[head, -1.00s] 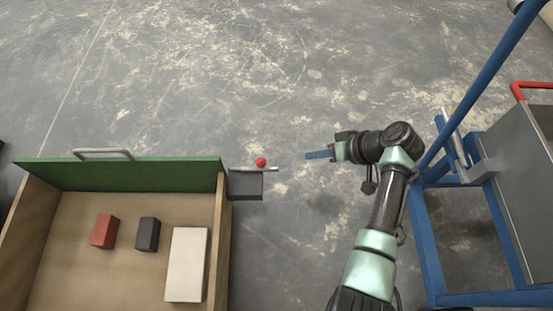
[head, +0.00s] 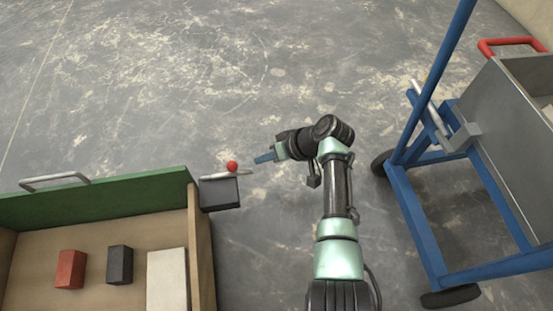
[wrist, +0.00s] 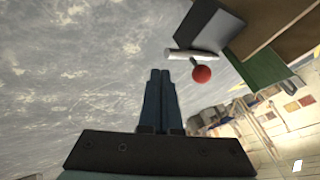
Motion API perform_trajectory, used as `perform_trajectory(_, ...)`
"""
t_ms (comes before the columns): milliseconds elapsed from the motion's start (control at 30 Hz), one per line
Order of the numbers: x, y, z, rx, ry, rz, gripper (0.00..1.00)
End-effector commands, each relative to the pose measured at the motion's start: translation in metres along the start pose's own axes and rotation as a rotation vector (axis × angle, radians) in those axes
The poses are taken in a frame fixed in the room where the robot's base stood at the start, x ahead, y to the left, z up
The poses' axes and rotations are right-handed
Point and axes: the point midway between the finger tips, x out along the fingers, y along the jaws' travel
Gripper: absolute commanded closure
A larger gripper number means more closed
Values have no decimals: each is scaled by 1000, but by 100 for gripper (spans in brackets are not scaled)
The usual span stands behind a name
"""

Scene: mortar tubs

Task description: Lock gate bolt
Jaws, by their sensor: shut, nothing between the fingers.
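The gate bolt is a silver rod (head: 212,177) with a red ball knob (head: 232,166), lying along a dark block (head: 221,195) at the right end of the green gate (head: 110,205). The rod's right tip sticks out past the block. My gripper (head: 259,159) is shut and empty, just right of the knob and apart from it. In the wrist view, my closed fingers (wrist: 160,73) point toward the rod (wrist: 186,55), with the red knob (wrist: 202,74) to their right. The dark block (wrist: 209,28) and part of the green gate (wrist: 262,75) show behind.
The wooden box (head: 203,245) behind the gate holds a red block (head: 70,269), a dark block (head: 119,265) and a white slab (head: 166,280). A blue-framed cart (head: 412,205) with a grey bin (head: 500,100) stands at the right. The concrete floor (head: 290,60) beyond is clear.

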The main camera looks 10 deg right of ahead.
Motion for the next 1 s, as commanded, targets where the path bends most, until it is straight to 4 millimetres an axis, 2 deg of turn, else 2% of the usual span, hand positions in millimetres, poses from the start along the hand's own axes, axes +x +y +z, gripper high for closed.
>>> perform_trajectory(33,9,-2,1,-3,1,-1,100)
perform_trajectory(300,15,-30,-2,-1,0,0,100)
perform_trajectory(833,16,-39,-4,0,0,0,100)
perform_trajectory(1000,25,-60,-8,-1,-4,-4,100)
